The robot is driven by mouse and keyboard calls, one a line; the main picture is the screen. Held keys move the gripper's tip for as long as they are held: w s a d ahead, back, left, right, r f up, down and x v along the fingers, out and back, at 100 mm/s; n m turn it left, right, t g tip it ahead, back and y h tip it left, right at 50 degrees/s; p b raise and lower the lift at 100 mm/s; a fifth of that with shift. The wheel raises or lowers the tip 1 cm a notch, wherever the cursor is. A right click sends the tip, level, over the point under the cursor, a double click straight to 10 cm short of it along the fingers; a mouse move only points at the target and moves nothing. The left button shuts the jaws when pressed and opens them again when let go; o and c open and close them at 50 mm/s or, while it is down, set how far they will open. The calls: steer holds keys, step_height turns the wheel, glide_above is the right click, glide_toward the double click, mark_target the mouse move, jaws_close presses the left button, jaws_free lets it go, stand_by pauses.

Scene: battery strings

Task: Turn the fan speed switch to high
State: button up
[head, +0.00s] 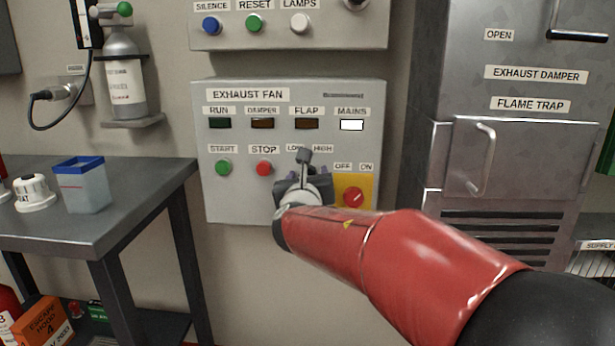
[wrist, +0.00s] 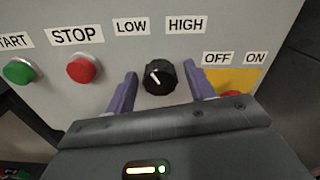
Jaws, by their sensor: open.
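The fan speed switch (wrist: 160,77) is a black round knob with a white pointer line, below the LOW (wrist: 131,27) and HIGH (wrist: 186,25) labels. In the wrist view its line points up and to the left, toward LOW. My gripper (wrist: 160,88) is open, with one purple finger on each side of the knob; I cannot tell whether either finger touches it. In the head view my gripper (head: 303,178) is in front of the EXHAUST FAN panel (head: 230,190), and my wrist hides the knob there.
The red STOP button (wrist: 84,68) is just left of the left finger. The red OFF/ON switch (head: 353,196) on its yellow plate is close on the right. The green START button (head: 222,167) is farther left. A grey table (head: 130,222) stands at the left.

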steer(key=c, duration=1)
steer(key=shift+o, duration=0.2)
steer(key=shift+f, duration=0.1)
steer(key=shift+b, duration=0.4)
steer(key=m+b, duration=0.2)
steer(key=shift+f+b, duration=0.2)
steer(key=shift+b, duration=0.1)
steer(key=m+b, duration=0.3)
steer(key=b, duration=0.1)
steer(key=shift+b, duration=0.35)
steer(key=m+b, duration=0.3)
steer(key=shift+m+b, duration=0.3)
steer(key=shift+m, duration=0.1)
steer(key=shift+r+m+b, duration=0.2)
steer(key=shift+m+b, duration=1.05)
steer(key=shift+m, duration=0.25)
